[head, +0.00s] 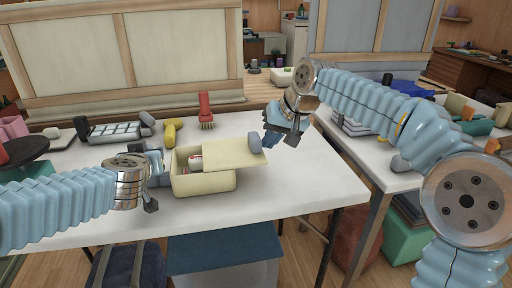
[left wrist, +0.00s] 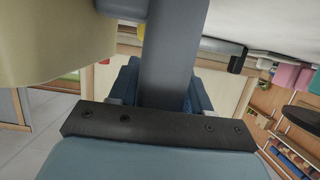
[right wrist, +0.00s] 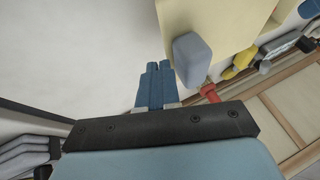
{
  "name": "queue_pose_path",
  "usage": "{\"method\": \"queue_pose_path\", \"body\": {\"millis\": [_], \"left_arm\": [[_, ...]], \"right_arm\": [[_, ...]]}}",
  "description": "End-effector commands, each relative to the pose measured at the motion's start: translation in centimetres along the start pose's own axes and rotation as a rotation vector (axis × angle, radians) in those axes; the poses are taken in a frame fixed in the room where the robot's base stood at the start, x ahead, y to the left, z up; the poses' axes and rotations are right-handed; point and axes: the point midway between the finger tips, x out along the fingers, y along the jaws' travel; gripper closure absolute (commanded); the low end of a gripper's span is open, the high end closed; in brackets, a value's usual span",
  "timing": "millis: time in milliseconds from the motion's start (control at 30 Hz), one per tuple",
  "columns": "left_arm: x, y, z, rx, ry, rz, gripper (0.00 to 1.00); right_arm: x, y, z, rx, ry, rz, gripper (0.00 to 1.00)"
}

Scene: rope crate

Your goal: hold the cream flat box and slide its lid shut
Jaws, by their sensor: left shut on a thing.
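The cream flat box (head: 205,183) stands on the white table. Its cream lid (head: 232,154) is partly open, offset to the right and overhanging the right end. A gap at the left shows a red and white item (head: 195,162) inside. A grey-blue knob (head: 254,143) sits at the lid's right end; it also shows in the right wrist view (right wrist: 191,58). My left gripper (head: 157,165) is shut at the box's left end, with a grey bar (left wrist: 168,50) between its fingers. My right gripper (head: 272,135) is shut and empty, just right of the knob, apart from it.
Behind the box are a yellow object (head: 169,132), a red brush (head: 206,110) and a grey rack (head: 115,132). A dark round object (head: 22,150) is at the left. The table's front right is clear. Another table with several items stands at the right.

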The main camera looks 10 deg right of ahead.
Motion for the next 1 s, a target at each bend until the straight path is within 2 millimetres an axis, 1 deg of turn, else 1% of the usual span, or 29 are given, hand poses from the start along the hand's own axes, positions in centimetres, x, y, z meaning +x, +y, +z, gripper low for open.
{"method": "queue_pose_path", "body": {"millis": [33, 1000], "left_arm": [[0.1, 0.0, 0.2, 0.0, -0.002, -0.001, 1.0], [0.0, 0.2, 0.2, 0.004, -0.004, 0.003, 1.0]], "right_arm": [[0.6, -0.1, 0.4, -0.001, -0.014, 0.004, 1.0], [1.4, -4.5, 0.7, -0.002, 0.001, -0.003, 1.0]]}}
